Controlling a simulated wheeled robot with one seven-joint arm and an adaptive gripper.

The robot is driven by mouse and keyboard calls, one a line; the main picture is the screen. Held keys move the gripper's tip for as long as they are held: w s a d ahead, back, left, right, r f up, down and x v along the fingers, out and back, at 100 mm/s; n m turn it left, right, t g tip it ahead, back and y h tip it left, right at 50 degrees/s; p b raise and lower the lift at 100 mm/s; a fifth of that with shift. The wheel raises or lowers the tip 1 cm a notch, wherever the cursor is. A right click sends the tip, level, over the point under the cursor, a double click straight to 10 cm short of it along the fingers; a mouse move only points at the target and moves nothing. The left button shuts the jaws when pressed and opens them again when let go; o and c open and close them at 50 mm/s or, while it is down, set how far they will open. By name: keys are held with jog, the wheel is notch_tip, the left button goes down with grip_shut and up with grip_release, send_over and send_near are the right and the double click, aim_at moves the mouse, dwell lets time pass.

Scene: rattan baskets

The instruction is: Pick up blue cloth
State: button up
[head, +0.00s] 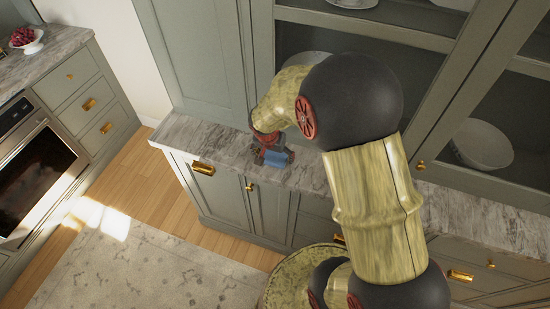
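The blue cloth (278,158) is a small blue patch on the marble counter, seen in the head view just left of the middle. My gripper (261,154), dark with red parts, is low over the counter at the cloth's left side. It overlaps or touches the cloth in the picture. The fingers are small and partly hidden by the wrist, so I cannot tell whether they are open or closed on the cloth. Part of the cloth may be hidden behind the gripper.
The marble counter (200,137) runs along grey-green cabinets with glass doors, which rise close behind my arm. White bowls (483,145) stand behind the glass. An oven (38,165) and a bowl of red fruit (25,40) are at left. The counter left of the gripper is clear.

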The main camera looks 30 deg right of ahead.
aim_at(276, 154)
jog(key=c, duration=0.8)
jog(key=shift+r, duration=0.1)
jog(key=shift+r, duration=0.5)
jog(key=v, duration=0.2)
jog(key=shift+w+d+r+p, duration=0.1)
jog(key=shift+w+r+p, duration=0.05)
jog(key=shift+r+p, duration=0.25)
jog(key=s+a+r+p, duration=0.1)
jog(key=s+a+r, duration=0.7)
jog(key=a, duration=0.3)
jog(key=shift+s+r, duration=0.35)
jog(key=shift+r, duration=0.25)
